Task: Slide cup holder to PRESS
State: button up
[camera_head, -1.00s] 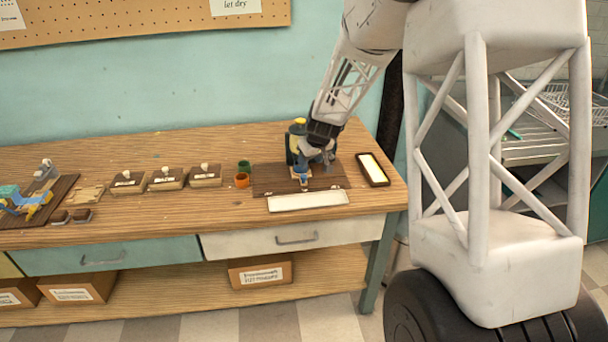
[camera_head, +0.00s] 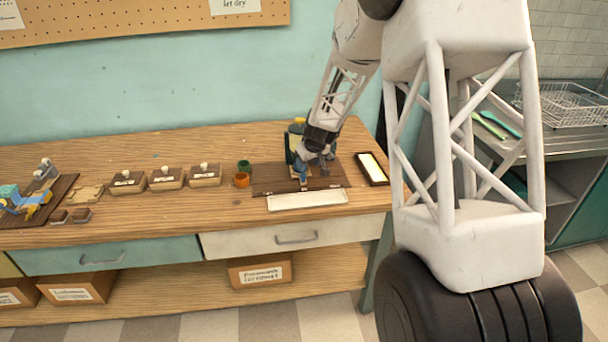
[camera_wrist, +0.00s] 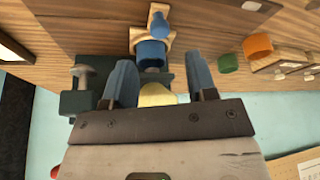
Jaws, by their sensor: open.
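The cup holder appears as a pale wooden piece (camera_wrist: 137,36) with a blue cup-like part (camera_wrist: 151,55) and a smaller blue knob on it. It sits on the dark board (camera_head: 262,178). My gripper (camera_wrist: 161,80) is open, its two blue-grey fingers spread on either side of the blue part in the picture; contact cannot be told. In the head view my gripper (camera_head: 315,172) is low over the board and partly hides the holder. The dark green machine (camera_wrist: 75,101), likely the press, stands close beside the fingers, with a yellow part (camera_wrist: 157,93) between them. No PRESS label is readable.
A white tray (camera_head: 308,201) lies at the board's front edge. A dark-framed tray (camera_head: 372,169) is at the right. Green (camera_head: 244,165) and orange (camera_head: 241,180) cups stand left of the board, beside several knobbed boxes (camera_head: 166,181).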

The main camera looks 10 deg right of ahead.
aim_at(304, 175)
jog(key=shift+x, duration=3.4)
jog(key=shift+w, duration=0.1)
grip_shut()
